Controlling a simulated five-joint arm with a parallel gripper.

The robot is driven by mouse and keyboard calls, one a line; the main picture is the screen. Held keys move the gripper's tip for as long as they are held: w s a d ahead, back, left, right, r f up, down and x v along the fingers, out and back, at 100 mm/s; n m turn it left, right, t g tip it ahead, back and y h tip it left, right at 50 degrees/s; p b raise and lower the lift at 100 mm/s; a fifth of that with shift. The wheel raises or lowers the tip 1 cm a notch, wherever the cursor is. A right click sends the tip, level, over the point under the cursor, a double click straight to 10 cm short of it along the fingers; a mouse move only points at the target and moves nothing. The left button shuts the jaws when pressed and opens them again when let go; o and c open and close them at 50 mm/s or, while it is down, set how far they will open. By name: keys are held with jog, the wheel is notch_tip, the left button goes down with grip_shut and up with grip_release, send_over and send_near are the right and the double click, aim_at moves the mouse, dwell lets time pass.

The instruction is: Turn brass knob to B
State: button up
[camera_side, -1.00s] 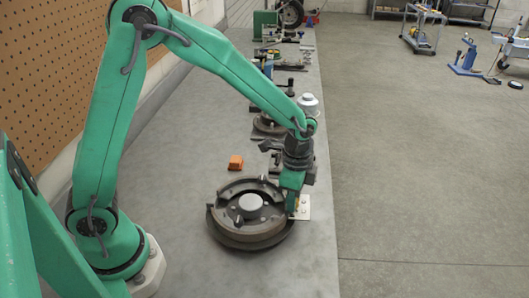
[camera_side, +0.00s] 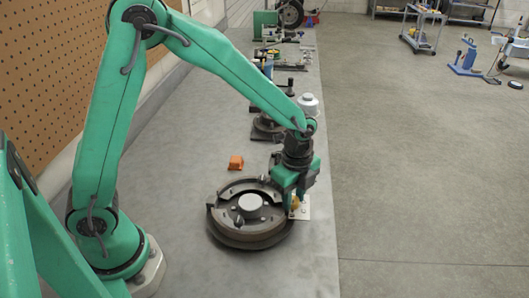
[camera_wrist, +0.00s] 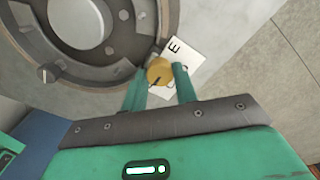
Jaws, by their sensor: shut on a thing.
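The brass knob (camera_wrist: 160,72) shows in the wrist view between the two green fingers of my gripper (camera_wrist: 161,84), which is shut on it. In the side view the knob (camera_side: 295,202) is a small yellow patch under my gripper (camera_side: 293,196). A white plate (camera_wrist: 183,62) lies under the knob, with a black letter E readable in the wrist view. The plate (camera_side: 304,207) also shows in the side view beside the wheel hub; its other letters are hidden or too small to read. A dark mark shows on the knob's face.
A round dark brake drum assembly (camera_side: 250,228) with a grey centre cap sits left of the knob, close to my gripper. Parts and tools line the bench (camera_side: 185,190) at the back. The bench's right edge is close to the plate.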

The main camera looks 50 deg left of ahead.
aim_at(293, 199)
jog(key=shift+r, duration=0.1)
jog(key=o, duration=1)
jog(key=shift+r, duration=3.85)
